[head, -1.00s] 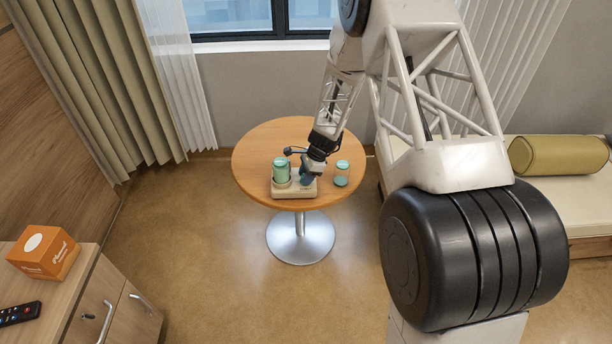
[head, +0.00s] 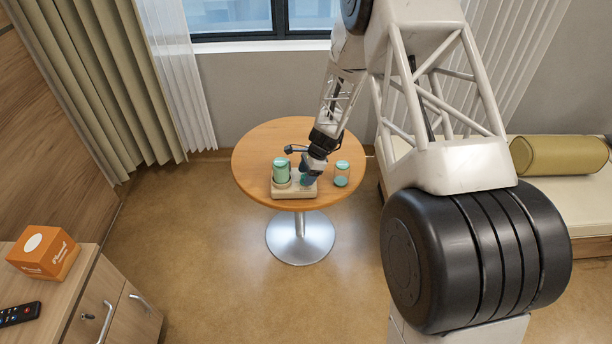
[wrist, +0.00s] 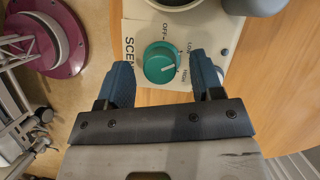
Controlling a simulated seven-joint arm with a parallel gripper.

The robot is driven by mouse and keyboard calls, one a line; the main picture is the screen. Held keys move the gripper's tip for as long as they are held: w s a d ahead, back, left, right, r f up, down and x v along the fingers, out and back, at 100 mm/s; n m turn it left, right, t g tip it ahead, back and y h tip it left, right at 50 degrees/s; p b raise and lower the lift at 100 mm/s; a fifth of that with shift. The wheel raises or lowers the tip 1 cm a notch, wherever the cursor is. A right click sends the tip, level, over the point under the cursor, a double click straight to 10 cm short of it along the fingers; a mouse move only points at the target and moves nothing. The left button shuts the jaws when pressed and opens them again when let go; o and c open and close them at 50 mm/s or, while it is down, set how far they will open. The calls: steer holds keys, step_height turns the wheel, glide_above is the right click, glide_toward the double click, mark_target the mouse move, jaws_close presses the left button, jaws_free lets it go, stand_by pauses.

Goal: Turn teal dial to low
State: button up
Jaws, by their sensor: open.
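The teal dial (wrist: 158,62) sits on the pale face of a small unit (wrist: 150,97) in the wrist view, with printed marks OFF, LOW and HIGH around it. Its white pointer line faces right, towards the LOW and HIGH side; which mark it meets is hard to tell. My gripper (wrist: 164,70) is open, with one blue finger on each side of the dial and gaps visible. In the head view my gripper (head: 308,179) is down at the unit (head: 284,193) on the round table, hiding the dial.
A green lidded canister (head: 282,171) stands on the unit, left of my gripper. A small jar with a teal lid (head: 342,166) stands to the right. The round wooden table (head: 262,140) is clear at the back. An orange box (head: 43,254) and remote (head: 18,314) lie far off.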

steer(key=v, duration=0.7)
stand_by(0.4)
steer(key=s+d+r+n+t+h, duration=0.1)
steer(key=s+d+r+n, duration=0.25)
steer(key=s+r, duration=0.85)
steer(key=s+d+r+n+t+h, duration=0.1)
steer(key=s+d+r+n, duration=0.45)
steer(key=r, duration=0.95)
steer(key=s+d+r+n+t+h, duration=0.1)
steer(key=s+d+r+n, duration=0.1)
steer(key=s, duration=1.3)
steer(key=s+d+r+n+h, duration=0.1)
steer(key=s+r, duration=0.6)
steer(key=s, duration=0.8)
steer(key=d+n, duration=0.1)
steer(key=n, duration=0.1)
steer(key=shift+n+t+h, duration=0.3)
steer(key=shift+n+t, duration=0.1)
